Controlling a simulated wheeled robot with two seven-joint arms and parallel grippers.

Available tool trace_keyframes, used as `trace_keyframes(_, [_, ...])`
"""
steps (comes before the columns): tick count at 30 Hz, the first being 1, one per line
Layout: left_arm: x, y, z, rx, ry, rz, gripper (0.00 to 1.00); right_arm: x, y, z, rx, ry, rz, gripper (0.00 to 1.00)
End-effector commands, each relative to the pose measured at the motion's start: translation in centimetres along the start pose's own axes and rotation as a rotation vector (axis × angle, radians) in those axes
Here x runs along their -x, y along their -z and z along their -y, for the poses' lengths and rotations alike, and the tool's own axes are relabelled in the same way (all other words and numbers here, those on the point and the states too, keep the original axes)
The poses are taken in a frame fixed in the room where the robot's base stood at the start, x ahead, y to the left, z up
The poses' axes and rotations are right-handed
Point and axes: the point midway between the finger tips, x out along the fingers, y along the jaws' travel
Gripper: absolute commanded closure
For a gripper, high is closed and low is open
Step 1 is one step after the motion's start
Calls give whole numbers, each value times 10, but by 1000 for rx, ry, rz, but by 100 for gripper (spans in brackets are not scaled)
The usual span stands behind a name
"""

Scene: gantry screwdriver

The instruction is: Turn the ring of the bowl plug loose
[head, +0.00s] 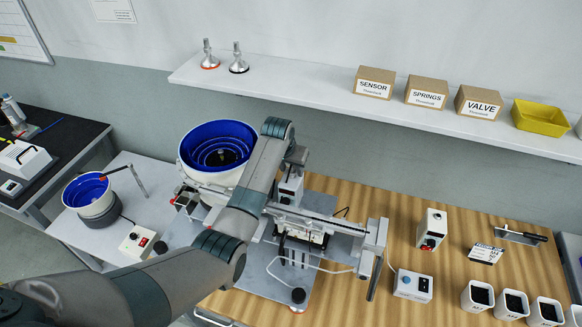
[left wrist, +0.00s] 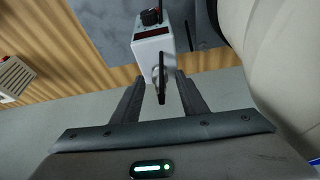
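The plug's ring is small and partly covered by the cable. I cannot tell whether the fingers touch it. In the head view the plug is hidden. My right gripper is not in view.
The large bowl stands close beside my left wrist. A gantry rail (head: 317,222) lies in front of the box. A smaller blue bowl (head: 86,190) is on the left. A shelf (head: 330,98) with cartons runs along the wall.

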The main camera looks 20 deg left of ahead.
Motion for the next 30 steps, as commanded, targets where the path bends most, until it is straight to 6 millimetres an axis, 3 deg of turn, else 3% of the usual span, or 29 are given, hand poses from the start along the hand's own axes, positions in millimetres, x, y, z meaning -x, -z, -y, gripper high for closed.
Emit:
trace_keyframes(7, [0,0,0,0,0,0,63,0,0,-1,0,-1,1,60])
trace_keyframes(12, [0,0,0,0,0,0,100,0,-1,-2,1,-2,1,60])
trace_keyframes(30, [0,0,-3,114,47,0,100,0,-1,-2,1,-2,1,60])
